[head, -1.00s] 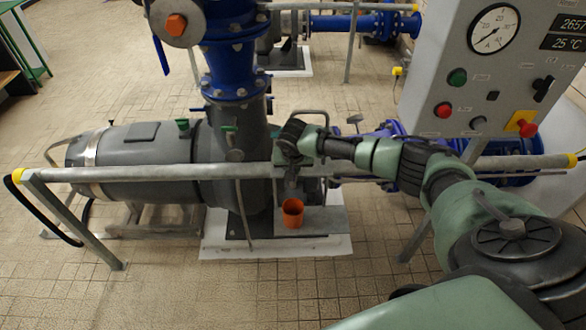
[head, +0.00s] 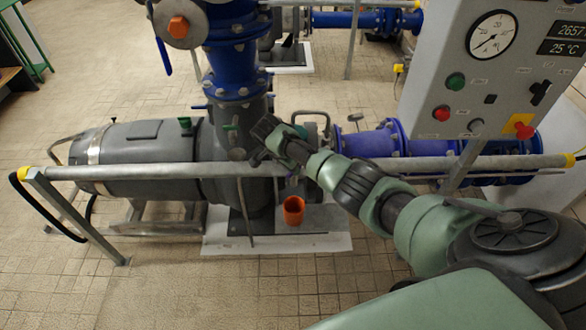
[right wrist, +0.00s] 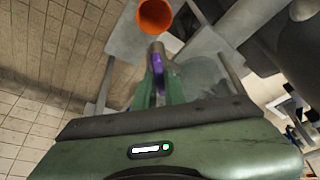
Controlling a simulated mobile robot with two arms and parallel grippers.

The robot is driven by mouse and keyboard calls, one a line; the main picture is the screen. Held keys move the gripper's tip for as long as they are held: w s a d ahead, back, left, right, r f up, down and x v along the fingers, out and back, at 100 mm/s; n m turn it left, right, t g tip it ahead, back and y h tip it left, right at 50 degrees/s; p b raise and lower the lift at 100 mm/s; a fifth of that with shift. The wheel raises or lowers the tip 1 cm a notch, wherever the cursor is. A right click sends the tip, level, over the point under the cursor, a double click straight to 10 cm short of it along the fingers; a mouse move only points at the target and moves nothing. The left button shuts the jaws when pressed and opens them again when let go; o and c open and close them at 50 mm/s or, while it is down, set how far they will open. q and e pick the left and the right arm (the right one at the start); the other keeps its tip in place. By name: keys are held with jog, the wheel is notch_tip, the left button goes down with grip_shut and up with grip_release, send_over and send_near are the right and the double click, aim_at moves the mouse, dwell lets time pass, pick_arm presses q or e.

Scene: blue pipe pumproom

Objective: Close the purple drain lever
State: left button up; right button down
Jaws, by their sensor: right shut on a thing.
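The purple drain lever (right wrist: 157,63) shows in the right wrist view as a small purple piece between the green fingers of my right gripper (right wrist: 158,78). The gripper is shut on it. A grey metal piece adjoins the lever's far end, just short of the orange cup. In the head view, my right arm reaches in from the right to the front of the pump, by the grey handrail. Its fingertips and the lever are hard to make out there. My left gripper is not in view.
The orange cup (head: 293,210) stands on the pump's base below the grey handrail (head: 130,171). The grey pump (head: 150,150) lies left, with a blue pipe (head: 232,60) above. A control panel (head: 490,90) stands right. Floor in front is clear.

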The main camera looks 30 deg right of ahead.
jog(key=shift+a+f+m+g+b, duration=0.1)
jog(key=shift+f+m+g+b, duration=0.15)
jog(key=shift+m, duration=0.25)
jog(key=shift+m+g+b, duration=0.15)
jog(key=shift+m+b, duration=0.2)
jog(key=shift+m, duration=0.15)
jog(key=m+b, duration=0.2)
jog(key=m+g+b, duration=0.1)
jog(key=m+b, duration=0.1)
jog(key=shift+w+g, duration=0.15)
jog(key=shift+g, duration=0.15)
jog(key=shift+r+m+g+b, duration=0.2)
jog(key=shift+m+g+b, duration=0.2)
jog(key=shift+m+b, duration=1.05)
jog(key=c, duration=1.5)
grip_release()
jog(key=shift+n, duration=0.25)
jog(key=v, duration=0.4)
jog(key=b+v, duration=0.1)
jog(key=v, duration=0.2)
jog(key=shift+w+r, duration=0.15)
jog(key=shift+r, duration=0.3)
